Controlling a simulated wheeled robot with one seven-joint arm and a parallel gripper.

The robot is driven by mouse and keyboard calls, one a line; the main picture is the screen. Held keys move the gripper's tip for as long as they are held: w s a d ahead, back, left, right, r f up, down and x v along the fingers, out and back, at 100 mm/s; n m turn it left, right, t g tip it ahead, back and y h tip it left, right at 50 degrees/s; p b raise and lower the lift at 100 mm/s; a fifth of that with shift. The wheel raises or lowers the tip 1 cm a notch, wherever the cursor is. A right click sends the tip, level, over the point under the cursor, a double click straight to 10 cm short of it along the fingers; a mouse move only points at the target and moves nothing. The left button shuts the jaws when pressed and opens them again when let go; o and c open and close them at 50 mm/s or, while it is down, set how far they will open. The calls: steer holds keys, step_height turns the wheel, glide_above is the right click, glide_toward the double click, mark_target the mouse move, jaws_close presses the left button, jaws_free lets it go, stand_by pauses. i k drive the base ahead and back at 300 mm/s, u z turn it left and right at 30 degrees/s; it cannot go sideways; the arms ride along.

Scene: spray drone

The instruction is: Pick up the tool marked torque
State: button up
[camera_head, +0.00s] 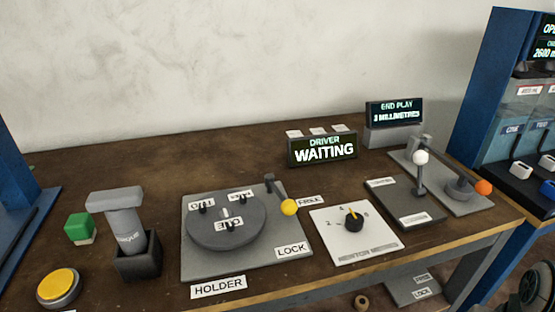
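A grey T-shaped tool (125,220) stands at the front left of the bench. It has a wide flat head on a thick shaft, and the part of its label that I can read ends in "que". Its lower end sits inside a dark square holder (138,264) and is hidden there. The tool leans slightly. My gripper is not in view, and nothing is seen touching the tool.
A green block (79,228) and a yellow button (60,287) are near the tool. To its right are a round turntable (227,222), a yellow-knobbed lever (289,207), a dial plate (355,240) and a white-knobbed lever (420,158). A "DRIVER WAITING" display (323,149) stands behind.

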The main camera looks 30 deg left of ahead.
mark_target(118, 206)
steer(key=z, duration=0.55)
steer(key=k, duration=1.65)
steer(key=u, duration=1.95)
steer(key=i, duration=0.45)
steer(key=u, duration=0.1)
